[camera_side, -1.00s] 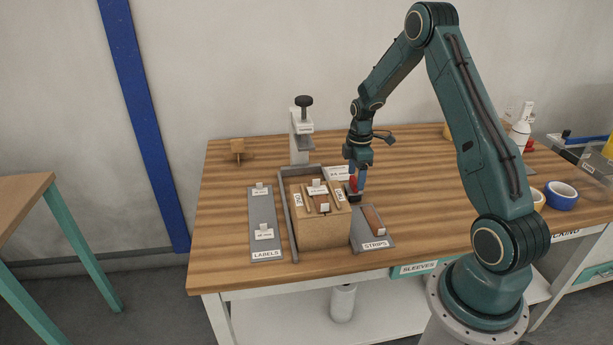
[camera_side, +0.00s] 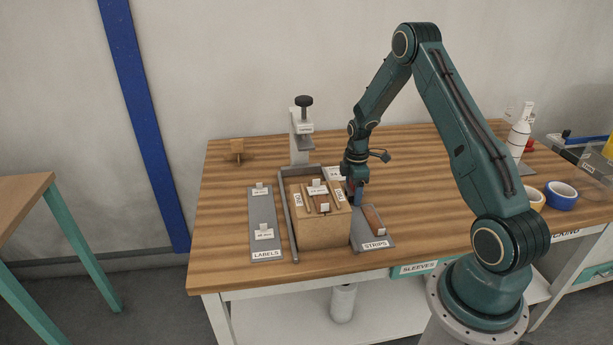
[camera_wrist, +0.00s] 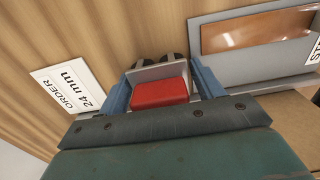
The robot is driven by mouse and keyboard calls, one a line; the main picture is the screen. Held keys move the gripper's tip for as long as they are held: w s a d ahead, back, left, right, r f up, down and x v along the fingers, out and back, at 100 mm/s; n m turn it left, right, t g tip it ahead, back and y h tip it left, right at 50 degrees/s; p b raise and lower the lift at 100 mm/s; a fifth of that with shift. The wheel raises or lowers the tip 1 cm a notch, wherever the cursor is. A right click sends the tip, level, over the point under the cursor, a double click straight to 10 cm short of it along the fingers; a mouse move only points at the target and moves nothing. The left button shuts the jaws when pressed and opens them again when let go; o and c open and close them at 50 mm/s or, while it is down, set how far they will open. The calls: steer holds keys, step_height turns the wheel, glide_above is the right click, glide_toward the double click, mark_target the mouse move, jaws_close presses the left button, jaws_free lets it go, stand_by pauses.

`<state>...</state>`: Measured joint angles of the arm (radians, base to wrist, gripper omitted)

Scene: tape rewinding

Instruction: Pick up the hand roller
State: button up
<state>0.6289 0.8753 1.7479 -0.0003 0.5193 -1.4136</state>
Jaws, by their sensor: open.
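The hand roller (camera_wrist: 160,93) shows in the wrist view as a red block with a grey plate and dark round ends beyond it. It stands between the two blue fingers of my gripper (camera_wrist: 160,87). The fingers are open, one on each side of the red part; I cannot tell whether either touches it. In the side view my gripper (camera_side: 356,192) is low over the bench, just right of the wooden box, and mostly hides the roller.
The wooden box (camera_side: 322,234) stands close on the left. The grey STRIPS tray (camera_side: 383,241) with a brown strip (camera_side: 373,219) lies in front. A 24 mm order card (camera_wrist: 70,88) lies beside the roller. The LABELS tray (camera_side: 263,215) and a clamp stand (camera_side: 300,140) are farther left.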

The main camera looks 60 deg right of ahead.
stand_by(0.4)
steer(key=c, duration=0.8)
steer(key=shift+r, duration=0.1)
step_height(320, 180, up, 20)
steer(key=shift+f, duration=0.1)
stand_by(0.3)
stand_by(0.4)
